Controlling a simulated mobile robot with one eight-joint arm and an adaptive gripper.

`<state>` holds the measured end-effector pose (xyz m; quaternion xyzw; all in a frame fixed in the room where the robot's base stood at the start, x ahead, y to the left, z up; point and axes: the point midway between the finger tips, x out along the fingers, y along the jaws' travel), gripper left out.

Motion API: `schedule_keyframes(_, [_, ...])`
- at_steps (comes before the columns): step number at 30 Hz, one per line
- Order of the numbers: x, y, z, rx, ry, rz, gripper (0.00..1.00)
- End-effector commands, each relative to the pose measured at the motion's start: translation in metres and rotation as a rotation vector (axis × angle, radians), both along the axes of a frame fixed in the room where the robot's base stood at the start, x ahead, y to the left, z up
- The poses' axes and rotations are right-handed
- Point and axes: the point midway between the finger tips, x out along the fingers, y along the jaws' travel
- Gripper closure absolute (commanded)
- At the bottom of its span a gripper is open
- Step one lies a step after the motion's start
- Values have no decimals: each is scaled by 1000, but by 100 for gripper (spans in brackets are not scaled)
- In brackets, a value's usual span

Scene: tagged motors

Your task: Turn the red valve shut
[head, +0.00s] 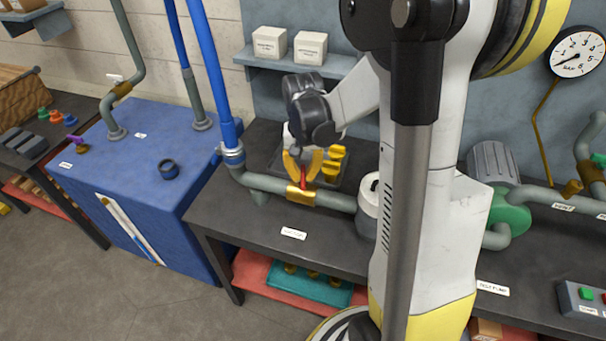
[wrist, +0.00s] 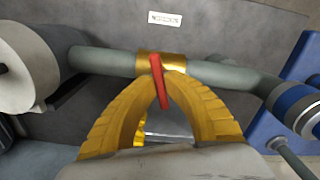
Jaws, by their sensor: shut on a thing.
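The red valve handle (wrist: 159,82) is a narrow lever on a brass valve body (wrist: 148,64) set in a grey-green horizontal pipe. In the wrist view the lever lies nearly across the pipe, slightly tilted. My gripper (wrist: 160,75) has yellow curved fingers, shut on the red lever just beside the brass body. In the head view my gripper (head: 303,178) reaches down over the pipe, with the brass body (head: 300,195) below it. Only a little of the red lever shows between the fingers there.
The pipe joins a blue vertical pipe (head: 213,75) at the left and a white round housing (head: 368,215) at the right. A dark tray (head: 262,162) with yellow parts lies behind. A white label (head: 293,233) is on the bench in front. A blue tank (head: 130,200) stands left.

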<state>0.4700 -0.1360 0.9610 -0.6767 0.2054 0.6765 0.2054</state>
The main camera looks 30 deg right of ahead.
Motion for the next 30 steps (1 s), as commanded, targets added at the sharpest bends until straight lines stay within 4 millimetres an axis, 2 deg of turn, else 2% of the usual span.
schedule_keyframes(12, [0,0,0,1,1,-263,100])
schedule_keyframes(30, [0,0,0,1,1,-335,100])
